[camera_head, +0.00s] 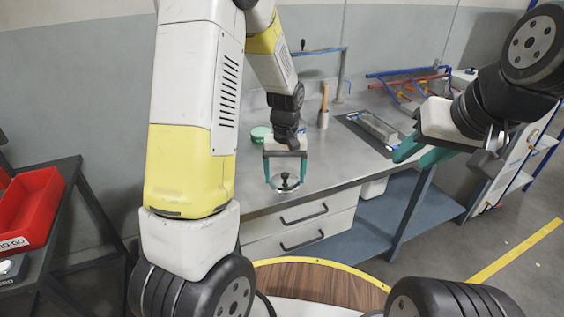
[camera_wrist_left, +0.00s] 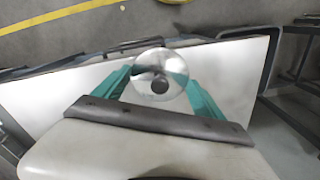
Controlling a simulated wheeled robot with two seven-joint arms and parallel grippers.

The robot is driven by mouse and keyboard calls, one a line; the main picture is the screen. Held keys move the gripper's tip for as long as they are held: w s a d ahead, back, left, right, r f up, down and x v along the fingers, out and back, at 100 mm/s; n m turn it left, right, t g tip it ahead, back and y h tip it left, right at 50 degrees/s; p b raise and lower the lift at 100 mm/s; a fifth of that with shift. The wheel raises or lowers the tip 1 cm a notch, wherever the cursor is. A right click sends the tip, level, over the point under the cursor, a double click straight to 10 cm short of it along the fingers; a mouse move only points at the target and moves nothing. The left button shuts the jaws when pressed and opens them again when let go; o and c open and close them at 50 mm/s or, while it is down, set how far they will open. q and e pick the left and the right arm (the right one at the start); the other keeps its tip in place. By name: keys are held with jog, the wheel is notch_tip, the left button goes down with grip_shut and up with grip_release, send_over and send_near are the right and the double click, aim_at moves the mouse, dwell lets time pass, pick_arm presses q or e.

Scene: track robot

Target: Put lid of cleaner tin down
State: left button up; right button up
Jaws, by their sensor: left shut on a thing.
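The lid (camera_head: 278,184) is a shiny round metal disc with a black knob. My left gripper (camera_head: 287,180) is shut on it, with one green finger on each side of its rim. In the left wrist view, the lid (camera_wrist_left: 174,68) sits between the green fingertips, with its knob facing the camera. In the head view it appears over the front edge of the worktop, above the drawers. A green round tin (camera_head: 261,133), probably the cleaner tin, stands on the worktop behind, partly hidden by my left arm. My right gripper (camera_head: 424,155) is empty, its green fingers apart, in front of the worktop's right part.
The grey worktop (camera_head: 335,160) is clear to the right of the lid. A holder with a wooden-handled tool (camera_head: 324,112), a dark mat with a metal block (camera_head: 375,128) and blue and red clamps (camera_head: 410,80) stand further back. A red bin (camera_head: 30,210) is at the left.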

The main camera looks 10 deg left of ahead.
pick_arm(q)
jog(key=w+a, duration=0.2)
jog(key=w, duration=0.1)
jog(key=w+a, duration=0.2)
jog(key=shift+a+f, duration=0.1)
jog(key=shift+f, duration=0.25)
jog(key=shift+w+a+f, duration=0.1)
jog(key=shift+f, duration=0.8)
jog(key=shift+w+a+f, duration=0.1)
jog(key=shift+f, duration=0.75)
jog(key=shift+f, duration=0.15)
jog(key=o, duration=1.3)
jog(key=s+r+t, duration=0.1)
jog(key=s+r, duration=0.1)
jog(key=r, duration=0.8)
jog(key=s+r, duration=0.3)
jog(key=r, duration=0.6)
jog(key=s+d+r+m+t+h, duration=0.1)
jog(key=s+r, duration=0.3)
jog(key=s, duration=0.5)
jog(key=s+d+r+m+t+h, duration=0.1)
jog(key=s+r+t, duration=0.3)
jog(key=s, duration=0.6)
jog(key=shift+s+r+m, duration=0.2)
jog(key=shift+r+m, duration=0.2)
jog(key=shift+r, duration=0.05)
jog(key=shift+d, duration=0.1)
